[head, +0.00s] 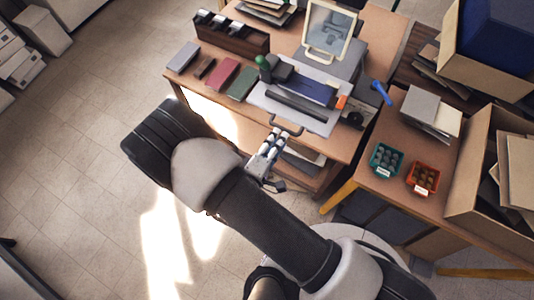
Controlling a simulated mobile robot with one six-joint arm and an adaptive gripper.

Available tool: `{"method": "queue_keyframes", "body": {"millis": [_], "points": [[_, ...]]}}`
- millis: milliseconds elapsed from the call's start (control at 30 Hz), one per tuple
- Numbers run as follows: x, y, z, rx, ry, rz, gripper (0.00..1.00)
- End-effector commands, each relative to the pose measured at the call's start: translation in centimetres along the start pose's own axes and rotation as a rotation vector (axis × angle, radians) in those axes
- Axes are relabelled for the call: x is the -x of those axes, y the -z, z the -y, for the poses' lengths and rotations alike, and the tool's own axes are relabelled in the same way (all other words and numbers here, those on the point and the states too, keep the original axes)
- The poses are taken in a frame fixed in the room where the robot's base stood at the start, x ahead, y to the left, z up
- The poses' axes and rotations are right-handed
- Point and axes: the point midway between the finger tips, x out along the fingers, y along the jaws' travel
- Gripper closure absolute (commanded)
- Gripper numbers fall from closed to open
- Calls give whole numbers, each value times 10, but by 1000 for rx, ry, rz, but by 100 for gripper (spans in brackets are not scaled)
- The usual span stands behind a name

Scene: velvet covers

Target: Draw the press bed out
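The press stands on the wooden table, with its upright framed panel (330,32) at the back. Its bed looks like the pale flat plate (262,98), carrying a dark blue piece (312,89) and a black bar. A dark loop handle (290,132) is at the bed's front edge, over the table's front edge. My gripper (274,136) is at the handle's left part, touching it or very close. The fingertips are small here, and I cannot tell whether they are closed around the handle.
Red, green and grey books (222,75) and a dark rack (232,35) are left of the press. A blue-handled tool (381,92) is to its right. A side table holds a green crate (372,160) and an orange crate (410,180). Floor is open at left.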

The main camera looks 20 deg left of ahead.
Motion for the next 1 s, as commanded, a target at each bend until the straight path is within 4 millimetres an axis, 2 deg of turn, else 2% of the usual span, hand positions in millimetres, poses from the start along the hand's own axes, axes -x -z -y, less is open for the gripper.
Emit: {"method": "queue_keyframes", "body": {"millis": [33, 200, 400, 567, 1000], "points": [[14, 2, 0, 2, 0, -8, 69], [49, 2, 0, 1, 1, -8, 69], [75, 0, 0, 1, 1, -4, 69], [82, 0, 0, 1, 1, -1, 69], [82, 0, 0, 1, 0, 0, 69]]}}
